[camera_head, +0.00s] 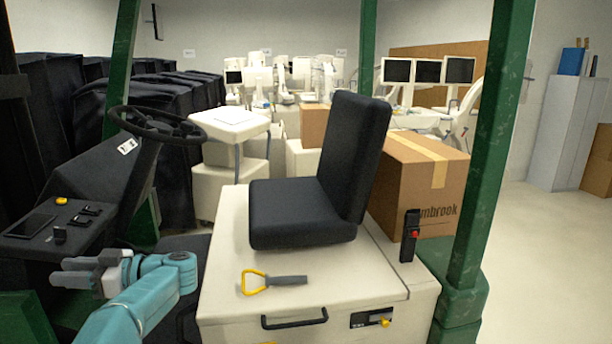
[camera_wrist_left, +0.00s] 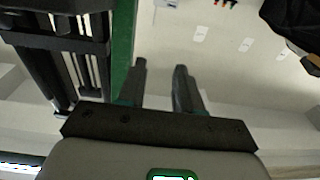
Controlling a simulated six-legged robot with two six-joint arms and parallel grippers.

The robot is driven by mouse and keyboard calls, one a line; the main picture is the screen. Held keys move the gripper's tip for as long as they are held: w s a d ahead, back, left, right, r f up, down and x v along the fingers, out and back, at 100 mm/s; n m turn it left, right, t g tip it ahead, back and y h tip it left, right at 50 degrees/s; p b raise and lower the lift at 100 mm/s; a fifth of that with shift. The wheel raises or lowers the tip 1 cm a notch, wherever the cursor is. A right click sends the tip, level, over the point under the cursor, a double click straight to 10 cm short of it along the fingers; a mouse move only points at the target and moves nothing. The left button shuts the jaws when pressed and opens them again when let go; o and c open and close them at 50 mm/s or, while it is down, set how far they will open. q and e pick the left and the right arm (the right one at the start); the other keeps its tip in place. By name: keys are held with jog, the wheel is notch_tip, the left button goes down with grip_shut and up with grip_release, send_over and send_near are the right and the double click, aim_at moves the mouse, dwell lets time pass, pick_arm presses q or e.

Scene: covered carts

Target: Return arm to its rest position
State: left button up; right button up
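My left arm is teal and comes in at the bottom left of the head view. Its grey left gripper (camera_head: 60,271) points left, near the dark control panel of the vehicle. In the left wrist view the two fingers of my left gripper (camera_wrist_left: 160,70) stand apart with nothing between them, so it is open and empty. Whether the gripper touches the panel cannot be told. My right arm and right gripper are not in view.
The control panel (camera_head: 40,226) and steering wheel (camera_head: 157,125) are close to the left gripper. A black seat (camera_head: 305,205) stands on a white box base. A yellow-handled tool (camera_head: 272,282) lies on it. Green posts (camera_head: 487,140) and a cardboard box (camera_head: 415,185) stand right.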

pick_arm(q)
jog(key=w+d+f+m+t+h, duration=0.2)
jog(key=d+f+m+t+h, duration=0.25)
jog(key=f, duration=0.55)
jog(key=w+d+f+m+t+h, duration=0.1)
jog(key=w+d+f+m+t, duration=0.1)
jog(key=d+f+m+t, duration=0.5)
jog(key=w+d+f+m+t+h, duration=0.1)
jog(key=w+f+m+t+h, duration=0.15)
jog(key=f+m+t, duration=0.7)
jog(key=s+d+f+g+h, duration=1)
jog(key=s+d+f+h, duration=0.1)
jog(key=s+d+f, duration=0.6)
jog(key=s+d+f+n+g+h, duration=0.1)
jog(key=s+d+g, duration=0.2)
jog(key=s, duration=0.5)
jog(key=s+d+f+n+g+h, duration=0.1)
jog(key=s+d+g+h, duration=0.1)
jog(key=s, duration=0.6)
jog(key=shift+d+f+g+h, duration=0.2)
jog(key=shift+d+g+h, duration=0.1)
jog(key=shift+d+g, duration=0.2)
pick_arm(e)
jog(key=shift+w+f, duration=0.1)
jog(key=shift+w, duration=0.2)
pick_arm(q)
jog(key=shift+s, duration=0.15)
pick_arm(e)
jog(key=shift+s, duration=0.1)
